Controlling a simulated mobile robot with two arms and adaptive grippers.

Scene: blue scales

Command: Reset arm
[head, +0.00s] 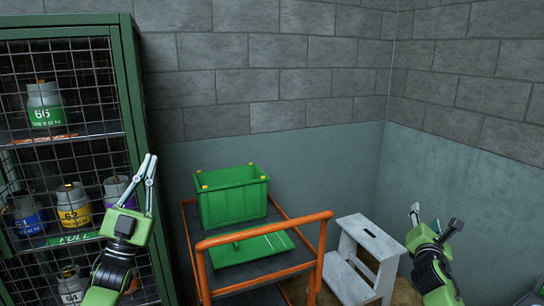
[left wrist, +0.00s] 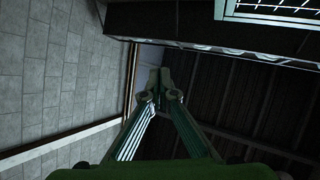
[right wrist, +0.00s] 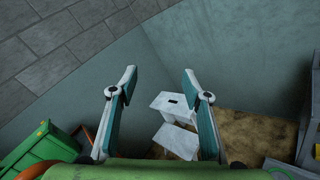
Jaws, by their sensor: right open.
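My left gripper (head: 151,158) is raised in front of the wire cage shelf, its fingers pointing up. In the left wrist view its fingers (left wrist: 161,82) come together at the tips with nothing seen between them. My right gripper (head: 428,215) is at the right, in front of the blue-grey wall. In the right wrist view its two fingers (right wrist: 160,72) are wide apart and empty.
A green cage shelf (head: 125,90) with several gas canisters stands at the left. A cart with an orange rail (head: 265,228) carries a green crate (head: 232,205). A white step stool (head: 352,262) stands right of the cart. The space before the walls above the cart is clear.

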